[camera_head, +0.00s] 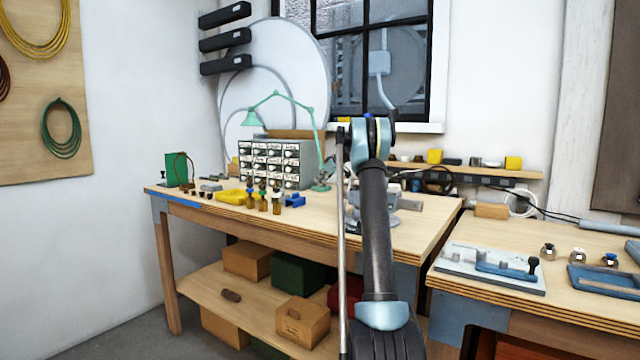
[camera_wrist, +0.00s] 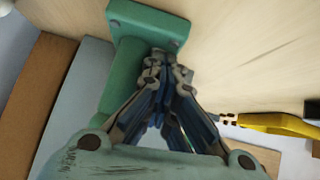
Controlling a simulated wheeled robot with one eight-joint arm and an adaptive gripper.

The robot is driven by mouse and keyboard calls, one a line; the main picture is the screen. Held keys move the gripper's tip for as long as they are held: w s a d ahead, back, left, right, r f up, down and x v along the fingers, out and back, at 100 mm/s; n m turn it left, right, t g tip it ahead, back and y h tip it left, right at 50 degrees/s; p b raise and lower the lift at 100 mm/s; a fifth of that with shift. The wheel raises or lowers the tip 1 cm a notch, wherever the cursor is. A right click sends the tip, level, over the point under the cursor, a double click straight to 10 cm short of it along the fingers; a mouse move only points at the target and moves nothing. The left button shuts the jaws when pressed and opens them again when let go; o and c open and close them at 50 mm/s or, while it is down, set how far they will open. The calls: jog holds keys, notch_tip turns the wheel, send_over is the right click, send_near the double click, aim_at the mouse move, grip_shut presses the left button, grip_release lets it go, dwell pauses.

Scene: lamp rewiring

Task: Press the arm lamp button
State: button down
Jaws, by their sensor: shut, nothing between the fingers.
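The green arm lamp (camera_head: 312,112) stands on the back bench, with its shade (camera_head: 252,118) hanging at the left and its base (camera_head: 321,187) on the bench top. In the wrist view its green base plate (camera_wrist: 150,24) and a thick green post are close to my gripper (camera_wrist: 163,58). My gripper is shut and empty, with its fingertips beside the post and near the plate. I cannot tell whether they touch it. I cannot make out the lamp button; the fingers cover part of the base. In the head view I cannot make out my gripper clearly.
A grey drawer cabinet (camera_head: 278,163) stands beside the lamp. Small bottles (camera_head: 264,201), a yellow tray (camera_head: 231,197) and a blue part (camera_head: 295,200) lie in front. A yellow-handled tool (camera_wrist: 275,122) lies right of my gripper. A second bench (camera_head: 590,240) stands at the right.

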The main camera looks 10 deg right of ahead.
jog(key=shift+f, duration=0.1)
jog(key=shift+r, duration=0.35)
jog(key=shift+s+a+r, duration=0.1)
jog(key=shift+a+r, duration=0.05)
jog(key=shift+r, duration=0.5)
jog(key=shift+a+r, duration=0.15)
jog(key=shift+r, duration=0.45)
jog(key=v, duration=1)
jog(key=shift+r, duration=0.4)
jog(key=shift+d, duration=0.1)
